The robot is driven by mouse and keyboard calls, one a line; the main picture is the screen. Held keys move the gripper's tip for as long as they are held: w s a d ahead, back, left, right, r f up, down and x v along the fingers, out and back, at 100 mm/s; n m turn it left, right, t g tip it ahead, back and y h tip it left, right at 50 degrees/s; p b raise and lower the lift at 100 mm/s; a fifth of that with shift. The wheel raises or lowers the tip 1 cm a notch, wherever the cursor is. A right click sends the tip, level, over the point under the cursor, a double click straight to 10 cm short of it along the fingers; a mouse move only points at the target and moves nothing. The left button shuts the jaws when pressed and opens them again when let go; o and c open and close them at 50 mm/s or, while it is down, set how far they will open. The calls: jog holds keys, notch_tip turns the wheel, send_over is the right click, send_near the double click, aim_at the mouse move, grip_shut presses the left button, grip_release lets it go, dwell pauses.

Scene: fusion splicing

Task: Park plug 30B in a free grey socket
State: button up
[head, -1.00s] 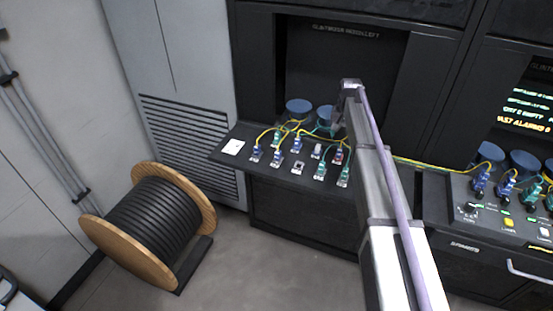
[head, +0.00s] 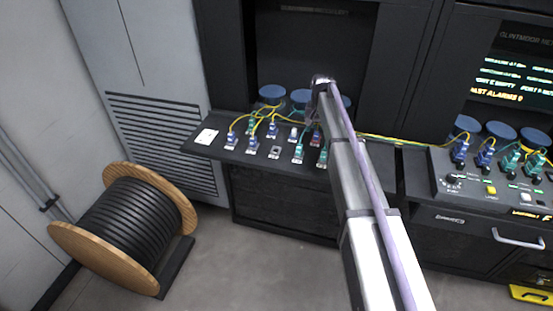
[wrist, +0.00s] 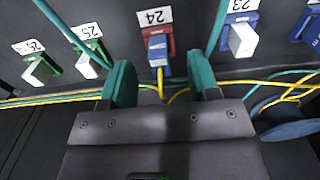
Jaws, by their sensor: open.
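In the wrist view my gripper (wrist: 161,75) is open, its two teal fingers apart. A blue plug (wrist: 158,48) sits in a red socket (wrist: 153,22) under label 24, ahead of the fingertips and between them; I see no grip on it. No tag reading 30B is legible, so I cannot tell whether this is that plug. In the head view the sloping panel (head: 200,148) carries rows of blue and green plugs. A grey socket (head: 275,153) in the front row looks empty. My gripper is largely hidden behind my arm at the panel's right part.
In the wrist view, green-socketed plugs (wrist: 88,64) stand left and a blue-socketed plug (wrist: 241,40) right. Yellow and green cables (wrist: 60,99) run close to the fingers. Blue spools (head: 272,93) stand behind the panel. A cable drum (head: 135,222) is on the floor at left.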

aim_at(317, 130)
notch_tip(317, 130, down, 3)
jog(key=shift+r+b, duration=0.15)
jog(key=shift+b, duration=0.65)
jog(key=shift+r, duration=0.1)
grip_shut()
dwell(0.4)
jog(key=shift+r+p, duration=3.05)
jog(key=shift+p, duration=0.1)
